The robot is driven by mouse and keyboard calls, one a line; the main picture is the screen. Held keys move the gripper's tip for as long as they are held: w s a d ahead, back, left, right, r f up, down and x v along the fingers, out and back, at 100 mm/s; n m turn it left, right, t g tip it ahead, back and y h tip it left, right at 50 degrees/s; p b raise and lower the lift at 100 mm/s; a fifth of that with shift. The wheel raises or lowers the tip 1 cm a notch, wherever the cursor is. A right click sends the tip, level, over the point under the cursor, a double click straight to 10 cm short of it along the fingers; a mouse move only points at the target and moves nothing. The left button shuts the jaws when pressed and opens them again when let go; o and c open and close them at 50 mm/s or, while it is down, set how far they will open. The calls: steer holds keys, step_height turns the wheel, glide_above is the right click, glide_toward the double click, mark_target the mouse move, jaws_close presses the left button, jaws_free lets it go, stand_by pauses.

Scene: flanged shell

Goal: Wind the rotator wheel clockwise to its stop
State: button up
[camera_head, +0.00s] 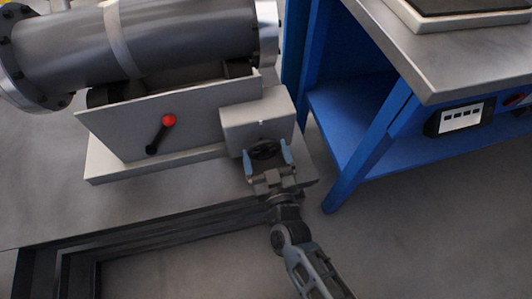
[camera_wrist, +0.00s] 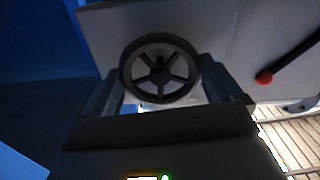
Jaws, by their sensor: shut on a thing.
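The rotator wheel (camera_head: 263,150) is a small dark spoked handwheel on the front of a light grey box (camera_head: 257,116) at the right end of the shell's stand. In the wrist view the wheel (camera_wrist: 160,75) faces me, with a dark rim, several spokes and a hub. My gripper (camera_head: 268,156) is shut on the wheel, with one finger on each side of its rim. In the wrist view, my gripper's fingers (camera_wrist: 163,80) flank the rim left and right, and its dark body hides the area below the wheel.
The grey flanged shell (camera_head: 180,40) lies on the stand above the wheel. A black lever with a red knob (camera_head: 169,120) sticks out from the stand's front plate, left of the wheel. A blue workbench (camera_head: 358,160) stands close on the right. Grey floor (camera_head: 430,220) lies open at the lower right.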

steer(key=shift+m, duration=0.3)
steer(key=m+b, duration=0.1)
steer(key=m, duration=0.5)
steer(key=shift+b, duration=0.3)
steer(key=m+b, duration=0.1)
steer(key=m, duration=0.2)
steer(key=shift+f+m, duration=0.1)
steer(key=shift+m, duration=0.3)
steer(key=m+b, duration=0.1)
steer(key=m, duration=0.2)
steer(key=shift+m, duration=0.3)
steer(key=m+b, duration=0.1)
steer(key=m, duration=0.2)
steer(key=shift+m+b, duration=0.3)
steer(key=m+b, duration=0.1)
steer(key=m, duration=0.2)
steer(key=shift+m, duration=0.3)
steer(key=m+b, duration=0.1)
steer(key=m, duration=0.2)
steer(key=shift+m, duration=0.3)
steer(key=shift+m+b, duration=0.6)
steer(key=shift+m, duration=1.1)
